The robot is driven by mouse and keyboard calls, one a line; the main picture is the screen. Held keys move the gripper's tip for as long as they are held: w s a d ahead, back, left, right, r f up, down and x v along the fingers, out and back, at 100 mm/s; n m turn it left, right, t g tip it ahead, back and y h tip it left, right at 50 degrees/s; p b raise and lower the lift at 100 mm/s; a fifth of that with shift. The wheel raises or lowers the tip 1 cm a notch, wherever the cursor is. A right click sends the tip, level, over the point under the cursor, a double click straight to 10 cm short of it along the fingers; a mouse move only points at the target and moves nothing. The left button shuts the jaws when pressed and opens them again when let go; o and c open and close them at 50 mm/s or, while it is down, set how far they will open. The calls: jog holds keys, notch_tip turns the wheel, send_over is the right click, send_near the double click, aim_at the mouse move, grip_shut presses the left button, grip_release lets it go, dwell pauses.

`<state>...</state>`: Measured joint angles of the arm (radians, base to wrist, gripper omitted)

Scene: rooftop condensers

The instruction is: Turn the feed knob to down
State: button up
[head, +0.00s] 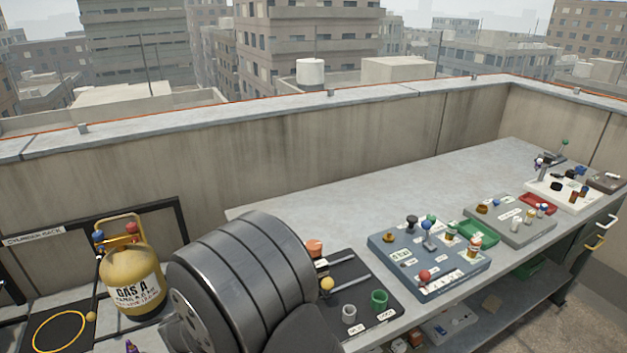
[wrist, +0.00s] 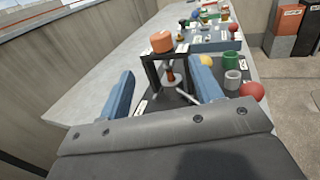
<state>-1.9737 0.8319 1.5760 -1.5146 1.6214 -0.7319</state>
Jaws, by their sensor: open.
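I cannot read which control is labelled as the feed knob. In the wrist view my gripper (wrist: 164,68) is open, its two blue fingers apart with nothing held between them. An orange knob (wrist: 162,42) on a dark bracket stands beyond the fingers, between them in the picture; it also shows in the head view (head: 314,247). A blue-grey panel (head: 404,262) on the bench carries several knobs and levers, including a red ball knob (head: 425,275) and a blue-topped lever (head: 427,226). My arm hides the gripper in the head view.
A dark board (head: 378,331) near my arm holds a yellow ball (head: 327,284), a grey cup (head: 348,313) and a green cup (head: 379,299). A yellow gas cylinder (head: 133,284) stands at left. A grey panel (head: 510,231) lies farther right. The bench's back (head: 330,207) is clear.

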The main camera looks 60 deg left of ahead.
jog(key=w+r+m+g+h, duration=0.5)
jog(key=w+m+g+h, duration=0.3)
jog(key=m, duration=1)
jog(key=w+a+r+m+g+y, duration=0.1)
jog(key=w+a+r+m+g, duration=0.1)
jog(key=r+m+g, duration=0.2)
jog(key=w+a+r+m+g+y, duration=0.1)
jog(key=w+a+r+m+g, duration=0.1)
jog(key=r+m+g, duration=0.3)
jog(key=shift+w+a+r+m, duration=0.25)
jog(key=shift+w+r+m, duration=0.5)
jog(key=shift+r+m, duration=1.5)
